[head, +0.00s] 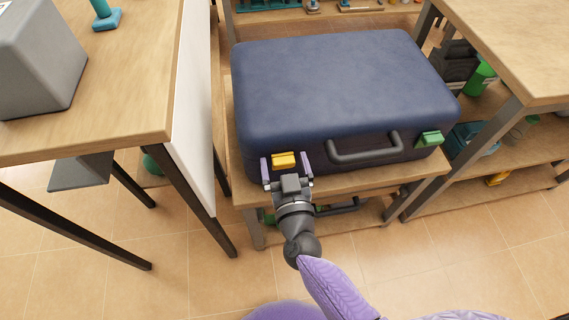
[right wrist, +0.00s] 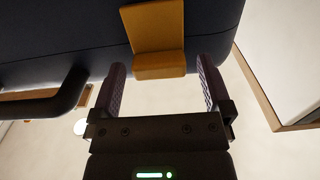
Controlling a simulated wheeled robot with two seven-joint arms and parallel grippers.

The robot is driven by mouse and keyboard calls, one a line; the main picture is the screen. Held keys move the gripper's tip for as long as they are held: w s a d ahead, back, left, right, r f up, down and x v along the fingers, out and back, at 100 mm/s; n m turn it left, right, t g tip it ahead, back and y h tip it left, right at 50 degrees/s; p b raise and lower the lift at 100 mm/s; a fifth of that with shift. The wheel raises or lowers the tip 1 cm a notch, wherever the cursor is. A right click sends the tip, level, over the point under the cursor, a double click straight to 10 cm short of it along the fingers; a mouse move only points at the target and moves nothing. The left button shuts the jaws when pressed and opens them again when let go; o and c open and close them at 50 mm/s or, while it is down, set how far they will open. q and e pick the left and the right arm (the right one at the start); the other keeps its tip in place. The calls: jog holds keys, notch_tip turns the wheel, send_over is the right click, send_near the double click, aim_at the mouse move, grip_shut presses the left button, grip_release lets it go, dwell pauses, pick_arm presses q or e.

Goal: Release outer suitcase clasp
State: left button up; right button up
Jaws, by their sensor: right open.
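A dark blue suitcase (head: 340,85) lies flat and closed on a wooden shelf unit. Its front side carries a yellow clasp (head: 284,160) at the left, a dark handle (head: 365,148) in the middle and a green clasp (head: 429,139) at the right. My right gripper (head: 287,168) is open at the yellow clasp, with one purple finger on each side of it. In the right wrist view the yellow clasp (right wrist: 158,45) sits just beyond and between the open fingertips, with no visible contact. The handle (right wrist: 45,105) shows at the left there. My left gripper is not in view.
A wooden table (head: 110,85) with a grey box (head: 40,60) stands at the left, with a white panel (head: 193,95) at its side. Another wooden table (head: 520,45) stands at the right. Tiled floor is open in front of the shelf.

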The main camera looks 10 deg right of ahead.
aim_at(285, 167)
jog(key=shift+c, duration=1.6)
jog(key=c, duration=0.9)
jog(key=shift+s+f+b, duration=0.1)
jog(key=shift+f+b, duration=0.15)
jog(key=shift+b, duration=0.2)
jog(key=shift+c, duration=0.2)
pick_arm(q)
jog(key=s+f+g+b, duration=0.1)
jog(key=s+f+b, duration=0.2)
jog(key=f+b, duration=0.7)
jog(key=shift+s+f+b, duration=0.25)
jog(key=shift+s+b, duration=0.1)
jog(key=shift+b, duration=0.3)
pick_arm(e)
jog(key=t, duration=0.2)
jog(key=s+f+t, duration=0.1)
jog(key=t, duration=0.1)
jog(key=s+f+t, duration=0.1)
jog(key=t, duration=0.2)
jog(key=shift+s+f, duration=0.2)
jog(key=shift+f, duration=0.05)
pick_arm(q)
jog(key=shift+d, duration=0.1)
